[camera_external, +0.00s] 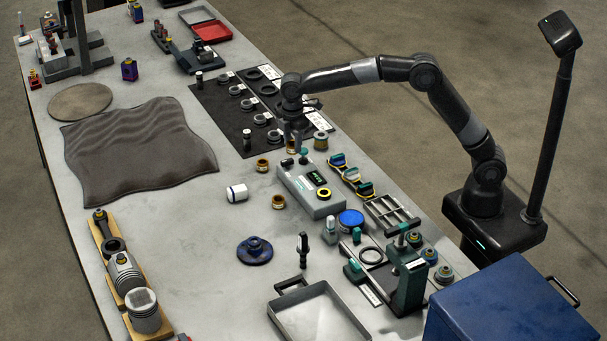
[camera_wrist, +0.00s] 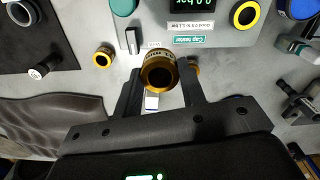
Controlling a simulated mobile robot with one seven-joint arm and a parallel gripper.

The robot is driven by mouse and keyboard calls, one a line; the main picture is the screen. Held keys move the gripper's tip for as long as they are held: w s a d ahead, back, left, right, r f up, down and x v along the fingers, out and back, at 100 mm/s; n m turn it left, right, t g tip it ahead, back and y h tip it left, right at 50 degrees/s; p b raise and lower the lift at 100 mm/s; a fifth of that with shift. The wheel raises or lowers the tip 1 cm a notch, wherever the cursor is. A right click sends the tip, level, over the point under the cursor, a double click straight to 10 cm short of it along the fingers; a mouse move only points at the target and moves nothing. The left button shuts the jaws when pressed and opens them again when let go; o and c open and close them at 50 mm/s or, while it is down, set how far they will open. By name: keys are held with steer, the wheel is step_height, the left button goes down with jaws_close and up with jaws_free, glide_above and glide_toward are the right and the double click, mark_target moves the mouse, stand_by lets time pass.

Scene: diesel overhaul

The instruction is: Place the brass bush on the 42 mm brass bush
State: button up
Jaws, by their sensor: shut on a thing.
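In the wrist view my gripper (camera_wrist: 158,88) is shut on a brass bush (camera_wrist: 158,72), a short gold ring with a dark bore and printed marking too small to read. In the external view my gripper (camera_external: 291,140) is above the bench by the back of the cap tester, with the held bush (camera_external: 291,148) under it. Two brass bushes stand on the bench left of the tester, one farther back (camera_external: 262,165) and one nearer (camera_external: 278,202). I cannot tell which is 42 mm.
The grey cap tester (camera_external: 312,193) bears a display and a yellow-rimmed ring (camera_external: 324,193). A white cylinder (camera_external: 237,193) and a blue flanged part (camera_external: 254,250) are on the bench. A black mat (camera_external: 222,105) with dark rings lies behind.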

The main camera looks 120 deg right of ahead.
steer(key=w+a+f, duration=0.2)
steer(key=w, duration=0.1)
steer(key=w+a+f, duration=0.2)
steer(key=w, duration=0.1)
steer(key=w+a+f, duration=0.2)
steer(key=w+a, duration=0.1)
steer(key=shift+f, duration=2.4)
steer(key=o, duration=1.1)
steer(key=shift+f, duration=0.15)
steer(key=shift+o, duration=0.2)
